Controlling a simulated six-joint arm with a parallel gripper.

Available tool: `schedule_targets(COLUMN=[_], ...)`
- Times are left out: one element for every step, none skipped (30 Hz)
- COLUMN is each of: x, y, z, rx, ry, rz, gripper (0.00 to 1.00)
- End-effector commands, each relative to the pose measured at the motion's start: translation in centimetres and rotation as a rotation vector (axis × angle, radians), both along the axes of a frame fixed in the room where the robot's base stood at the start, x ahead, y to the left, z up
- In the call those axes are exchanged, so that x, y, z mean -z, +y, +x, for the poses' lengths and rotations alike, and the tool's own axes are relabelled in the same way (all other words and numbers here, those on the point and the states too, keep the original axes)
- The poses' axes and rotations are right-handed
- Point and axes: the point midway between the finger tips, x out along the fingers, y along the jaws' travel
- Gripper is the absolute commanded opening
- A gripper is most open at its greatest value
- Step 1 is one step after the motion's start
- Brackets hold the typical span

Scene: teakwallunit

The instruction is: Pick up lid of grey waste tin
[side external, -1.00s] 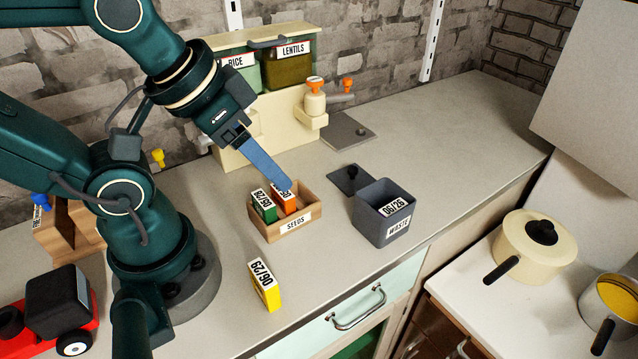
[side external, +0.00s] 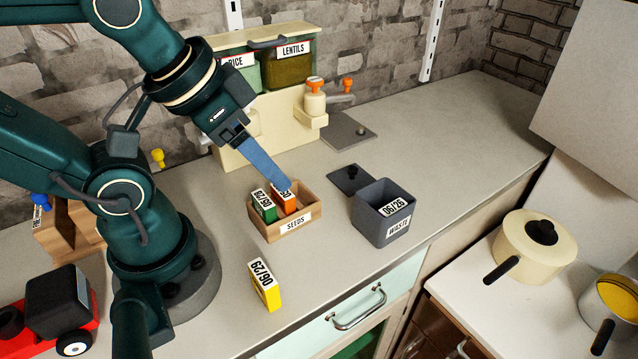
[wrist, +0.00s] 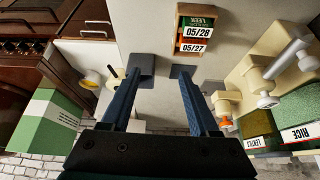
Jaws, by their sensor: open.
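The grey waste tin (side external: 383,228) stands open-topped on the counter, labelled WASTE, with a packet marked 06/26 (side external: 393,206) inside. A dark grey square lid (side external: 345,181) with a black knob lies flat on the counter behind and left of it. My gripper (side external: 286,187) hangs tilted downward; in the side view its tip overlaps the seeds box, left of the lid. In the wrist view my gripper (wrist: 160,80) has its two blue fingers wide apart with nothing between them. Grey shapes near the fingertips appear to be the tin (wrist: 141,64) and lid (wrist: 181,72), partly covered.
The wooden seeds box (side external: 296,227) holds upright packets. A yellow packet (side external: 265,287) stands in front. The cream dispenser unit (side external: 250,140) and a grey plate (side external: 346,131) are behind. A cream pot (side external: 530,250) is on the stove at right. The back right counter is clear.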

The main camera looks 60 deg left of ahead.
Motion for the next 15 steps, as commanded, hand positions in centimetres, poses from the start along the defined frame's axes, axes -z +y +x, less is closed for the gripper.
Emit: schedule_targets(x=[-0.8,-1.3,-2.0,-2.5,-3.0,-3.6,-4.1,-4.5,-4.9,-5.2,-5.4,-5.6,-5.7,-5.7,-5.7], y=[0.0,0.0,0.0,0.0,0.1,0.2,0.3,0.4,0.5,0.7,0.8,1.0,1.2,1.4,1.6], z=[0.4,0.7,1.2,1.6,2.1,2.9,3.6,4.2,5.1,5.8,6.5,7.5,8.2,9.0,10.0], rx=[0.007,0.013,0.02,0.024,0.028,0.033,0.035,0.037,0.04,0.042,0.043,0.044,0.044,0.046,0.047], ry=[-0.019,-0.027,-0.03,-0.03,-0.028,-0.021,-0.015,-0.007,0.006,0.015,0.026,0.04,0.052,0.065,0.081], rz=[0.003,0.007,0.011,0.014,0.018,0.024,0.027,0.031,0.035,0.037,0.04,0.043,0.045,0.047,0.049], gripper=[0.61,0.61,0.61,0.61,0.61,0.61,0.61,0.61,0.61,0.61,0.61,0.61,0.61,0.61,0.61])
